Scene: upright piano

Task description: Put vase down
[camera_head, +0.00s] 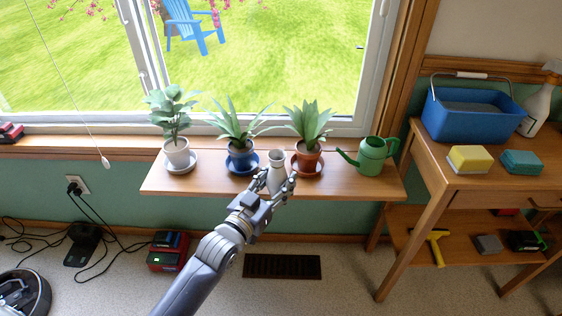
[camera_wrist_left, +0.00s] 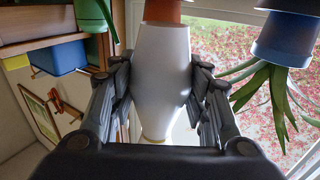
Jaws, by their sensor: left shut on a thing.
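A white vase (camera_head: 277,168) is between the fingers of my left gripper (camera_head: 274,183), at the front of the wooden shelf (camera_head: 215,183) below the window. It is in front of and between the blue pot and the terracotta pot. In the left wrist view the vase (camera_wrist_left: 162,75) fills the middle, with a finger of the left gripper (camera_wrist_left: 160,95) against each side. The left gripper is shut on it. The fingers hide the lower part of the vase in the head view, so I cannot tell whether its base touches the shelf. My right gripper is not in view.
On the shelf stand a plant in a white pot (camera_head: 177,152), one in a blue pot (camera_head: 241,160), one in a terracotta pot (camera_head: 307,157), and a green watering can (camera_head: 371,155). A wooden table (camera_head: 437,178) with a blue bucket (camera_head: 470,112) stands at the right.

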